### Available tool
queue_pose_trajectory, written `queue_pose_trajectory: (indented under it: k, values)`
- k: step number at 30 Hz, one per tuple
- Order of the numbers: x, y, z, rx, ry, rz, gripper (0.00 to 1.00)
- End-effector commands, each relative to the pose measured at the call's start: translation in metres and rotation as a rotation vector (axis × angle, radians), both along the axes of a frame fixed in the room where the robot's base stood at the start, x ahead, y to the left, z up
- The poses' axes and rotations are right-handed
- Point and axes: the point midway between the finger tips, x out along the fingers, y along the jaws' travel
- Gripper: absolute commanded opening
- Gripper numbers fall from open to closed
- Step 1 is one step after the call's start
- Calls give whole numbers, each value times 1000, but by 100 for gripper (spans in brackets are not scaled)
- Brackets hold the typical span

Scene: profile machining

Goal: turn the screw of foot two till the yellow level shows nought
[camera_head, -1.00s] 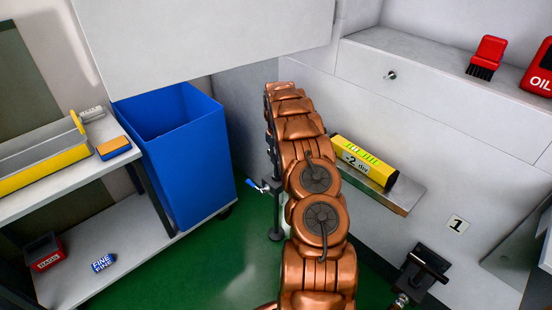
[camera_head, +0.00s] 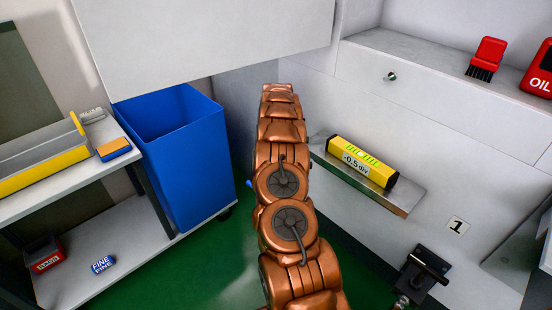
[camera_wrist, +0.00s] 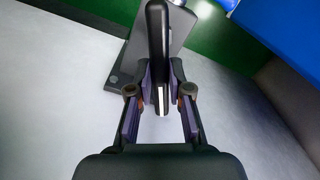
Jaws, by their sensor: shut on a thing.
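The yellow level (camera_head: 362,162) lies on a metal ledge (camera_head: 403,205) on the machine's side, right of my arm. Its display appears to read -0.5 div, and its green vial faces up. In the wrist view my gripper (camera_wrist: 160,98) is shut on an upright black bar (camera_wrist: 157,35), which looks like the handle of the foot's screw. A dark grey block (camera_wrist: 125,68) stands behind the bar. In the head view my copper arm hides the gripper and the foot it works on. Another black foot (camera_head: 422,275) stands at the lower right below a label "1" (camera_head: 457,226).
A blue bin (camera_head: 185,150) stands left of my arm. A shelf unit (camera_head: 95,175) at the left holds several items. A red brush (camera_head: 487,58) and a red oil can (camera_head: 540,70) sit on the machine's top at right. Green floor shows between bin and machine.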

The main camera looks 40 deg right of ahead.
Motion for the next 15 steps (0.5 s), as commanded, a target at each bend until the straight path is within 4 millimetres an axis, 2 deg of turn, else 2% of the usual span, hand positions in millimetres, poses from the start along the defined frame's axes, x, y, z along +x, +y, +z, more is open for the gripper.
queue_pose_trajectory:
  k: [6,15]
  values:
    - [1,0,1,-1,-2,-117,0]
    - [1,-1,1,-2,-2,-188,0]
